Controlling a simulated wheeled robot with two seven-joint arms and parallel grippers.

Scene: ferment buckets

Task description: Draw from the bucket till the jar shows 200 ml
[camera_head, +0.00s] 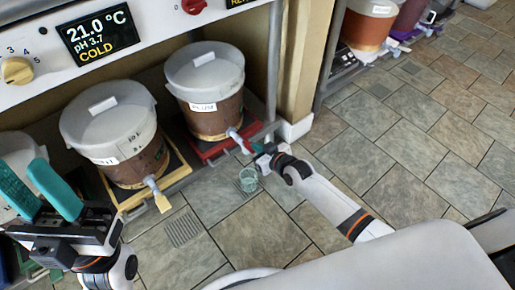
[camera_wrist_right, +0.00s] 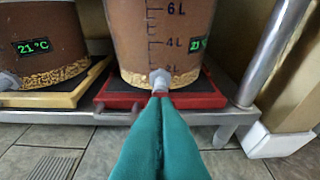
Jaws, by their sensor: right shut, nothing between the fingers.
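A lidded bucket (camera_head: 208,92) of brown liquid stands on a red tray at the shelf's edge, with a tap (camera_head: 237,136) low on its front. In the right wrist view the same bucket (camera_wrist_right: 125,35) shows marks up to 6 L, and its spout (camera_wrist_right: 160,76) is partly hidden by the fingertips. My right gripper (camera_head: 262,154) is shut and empty, its tips (camera_wrist_right: 160,98) at or just in front of the spout; contact is unclear. My left gripper (camera_head: 52,188) is open and empty at the left.
A second bucket (camera_head: 115,135) stands on a yellow tray (camera_head: 178,160) to the left, its tap pointing outward. A metal post (camera_wrist_right: 268,50) stands right of the red tray (camera_wrist_right: 205,101). A panel display (camera_head: 100,33) reads 21.0 °C, pH 3.7, COLD. Tiled floor (camera_head: 400,180) is open at right.

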